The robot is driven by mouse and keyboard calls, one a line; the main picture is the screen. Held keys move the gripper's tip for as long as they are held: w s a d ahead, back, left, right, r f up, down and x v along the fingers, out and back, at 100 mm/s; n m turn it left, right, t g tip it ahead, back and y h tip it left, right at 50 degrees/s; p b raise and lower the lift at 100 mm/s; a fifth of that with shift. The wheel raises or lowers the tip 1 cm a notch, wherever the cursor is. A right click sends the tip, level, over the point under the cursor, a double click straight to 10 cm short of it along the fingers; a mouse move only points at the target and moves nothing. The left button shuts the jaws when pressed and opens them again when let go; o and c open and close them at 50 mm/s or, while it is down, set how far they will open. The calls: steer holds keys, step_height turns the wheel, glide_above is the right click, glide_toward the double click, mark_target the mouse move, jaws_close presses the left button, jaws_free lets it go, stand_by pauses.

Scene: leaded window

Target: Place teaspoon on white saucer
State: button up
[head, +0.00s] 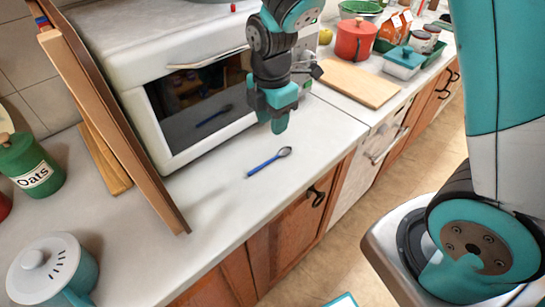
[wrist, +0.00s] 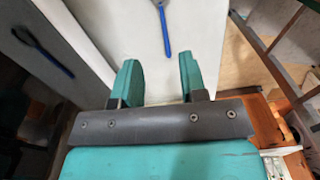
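The teaspoon (head: 265,164) lies on the white countertop in front of the microwave, with a blue handle and a dark metal bowl pointing right. In the wrist view its blue handle (wrist: 165,32) shows beyond the fingertips, roughly between their lines; the bowl end is cut off by the top edge. My gripper (head: 279,125) is above the counter, pointing down, behind the teaspoon in the head view. In the wrist view my gripper (wrist: 158,58) is open, its two teal fingers apart with nothing between them.
A microwave (head: 190,95) stands close behind; its dark door mirrors the spoon. Wooden boards (head: 110,125) lean at left, near an oats canister (head: 30,163) and a teal lidded pot (head: 52,272). A cutting board (head: 360,83) and red pot (head: 355,39) are at right. Counter around the spoon is clear.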

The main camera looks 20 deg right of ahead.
glide_above(273, 158)
steer(key=f, duration=0.5)
steer(key=shift+w, duration=0.25)
steer(key=shift+s+f+p, duration=0.2)
steer(key=shift+f+p, duration=0.75)
steer(key=shift+f, duration=1.75)
jaws_close()
